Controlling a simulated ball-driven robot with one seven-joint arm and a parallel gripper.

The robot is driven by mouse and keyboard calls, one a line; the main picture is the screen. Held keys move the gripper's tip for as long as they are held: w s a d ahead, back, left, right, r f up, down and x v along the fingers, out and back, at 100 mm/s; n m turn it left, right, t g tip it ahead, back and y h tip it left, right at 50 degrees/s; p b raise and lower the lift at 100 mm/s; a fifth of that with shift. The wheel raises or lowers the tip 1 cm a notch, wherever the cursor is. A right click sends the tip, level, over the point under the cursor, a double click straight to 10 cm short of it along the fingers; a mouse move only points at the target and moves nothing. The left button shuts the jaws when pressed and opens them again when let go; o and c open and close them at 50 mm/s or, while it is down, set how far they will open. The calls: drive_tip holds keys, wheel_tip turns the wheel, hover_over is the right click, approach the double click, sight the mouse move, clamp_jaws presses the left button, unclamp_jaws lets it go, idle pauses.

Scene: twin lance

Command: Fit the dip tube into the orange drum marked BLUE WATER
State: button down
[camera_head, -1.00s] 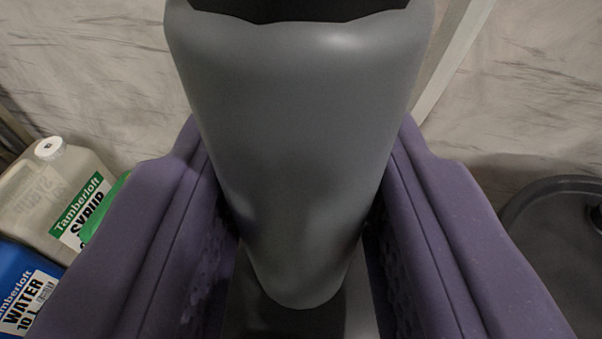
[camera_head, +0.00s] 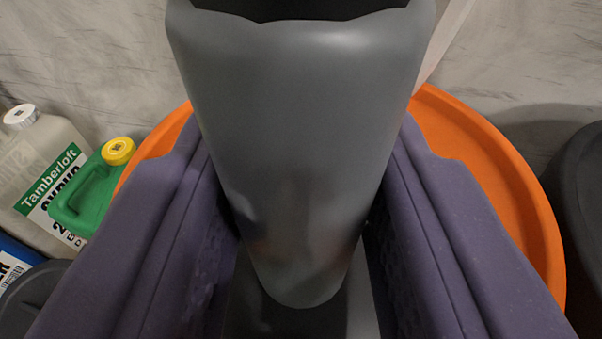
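The dip tube (camera_head: 300,130) is a thick grey tube filling the middle of the view, with its open dark end at the top and narrowing downward. My gripper (camera_head: 302,225) has purple fingers, one on each side of the tube, shut on it. Below and behind them is an orange drum (camera_head: 490,190), its round rim showing on the right and a little on the left. The tube and fingers hide the drum's middle, so I see no opening and no marking. I cannot tell how high the tube is above the drum.
At the left stand a cream Tamberloft canister (camera_head: 42,165) with a white cap, a green can (camera_head: 92,190) with a yellow cap and a blue container (camera_head: 14,262). Dark round shapes show at the lower left (camera_head: 35,298) and right edge (camera_head: 582,200). A grey wall (camera_head: 90,60) is behind.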

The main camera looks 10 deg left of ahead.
sight(301, 300)
drive_tip(key=shift+f, duration=4.25)
drive_tip(key=c, duration=0.6)
unclamp_jaws()
drive_tip(key=shift+s, duration=0.1)
drive_tip(key=p+v, duration=0.2)
drive_tip(key=v, duration=0.5)
drive_tip(key=shift+s+d+p, duration=0.1)
drive_tip(key=shift+s+p, duration=0.1)
drive_tip(key=shift+p, duration=0.15)
drive_tip(key=shift+s, duration=0.15)
